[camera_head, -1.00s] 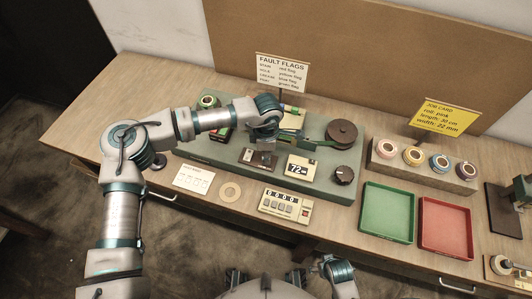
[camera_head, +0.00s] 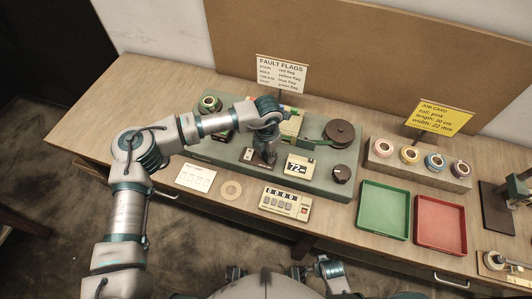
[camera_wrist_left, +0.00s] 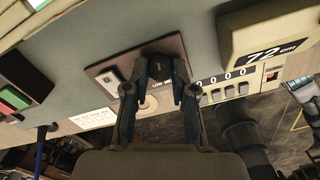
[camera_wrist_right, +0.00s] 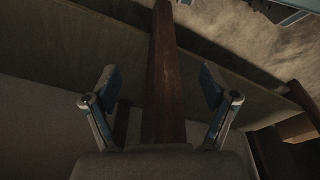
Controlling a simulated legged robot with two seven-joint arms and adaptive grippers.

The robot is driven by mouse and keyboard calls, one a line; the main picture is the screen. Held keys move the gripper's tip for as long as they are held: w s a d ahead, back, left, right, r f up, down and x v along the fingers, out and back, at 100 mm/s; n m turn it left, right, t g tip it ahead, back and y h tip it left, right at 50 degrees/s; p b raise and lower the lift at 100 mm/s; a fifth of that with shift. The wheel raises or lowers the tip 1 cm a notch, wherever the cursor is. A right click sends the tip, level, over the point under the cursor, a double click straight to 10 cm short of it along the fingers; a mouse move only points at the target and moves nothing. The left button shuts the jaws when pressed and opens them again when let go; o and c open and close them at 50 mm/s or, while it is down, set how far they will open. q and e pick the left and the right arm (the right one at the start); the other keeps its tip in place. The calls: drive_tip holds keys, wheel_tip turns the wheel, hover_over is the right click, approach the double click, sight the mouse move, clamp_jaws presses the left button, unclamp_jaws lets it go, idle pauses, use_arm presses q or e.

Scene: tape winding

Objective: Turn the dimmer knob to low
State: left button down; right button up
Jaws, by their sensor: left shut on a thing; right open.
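A small dark brown plate (camera_head: 248,155) sits on the grey-green machine base, left of the 72 cm display. In the left wrist view, the plate (camera_wrist_left: 110,66) bears a pale switch (camera_wrist_left: 108,78) and lettering that seems to start with "LOW". My left gripper (camera_wrist_left: 160,72) is over this plate, its fingers shut on a small part that they mostly hide, apparently the dimmer knob; its setting cannot be read. In the head view the left gripper (camera_head: 264,153) covers much of the plate. My right gripper (camera_wrist_right: 160,88) is open and empty, low by the table's front.
A separate black round knob (camera_head: 341,174) is right of the 72 cm display (camera_head: 299,167). A counter box (camera_head: 286,203) stands in front of the base. Green (camera_head: 383,184) and red (camera_head: 462,225) trays lie to the right. A brown beam (camera_wrist_right: 163,75) crosses the right wrist view.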

use_arm(q)
drive_tip(key=shift+w+d+r+n, duration=0.1)
drive_tip(key=shift+w+n, duration=0.05)
drive_tip(key=shift+n, duration=1.05)
use_arm(e)
drive_tip(key=shift+s+f, duration=0.2)
drive_tip(key=shift+f, duration=0.45)
drive_tip(key=shift+s+f, duration=0.2)
drive_tip(key=shift+f, duration=0.05)
use_arm(q)
drive_tip(key=c, duration=1)
unclamp_jaws()
drive_tip(key=shift+w, duration=0.1)
drive_tip(key=shift+o, duration=0.3)
drive_tip(key=shift+w+d, duration=0.1)
use_arm(e)
drive_tip(key=shift+w+d+r, duration=0.1)
drive_tip(key=shift+w+d, duration=0.05)
drive_tip(key=shift+w, duration=0.25)
use_arm(q)
wheel_tip(320, 180, up, 12)
drive_tip(key=shift+f, duration=0.2)
use_arm(e)
drive_tip(key=shift+s, duration=0.25)
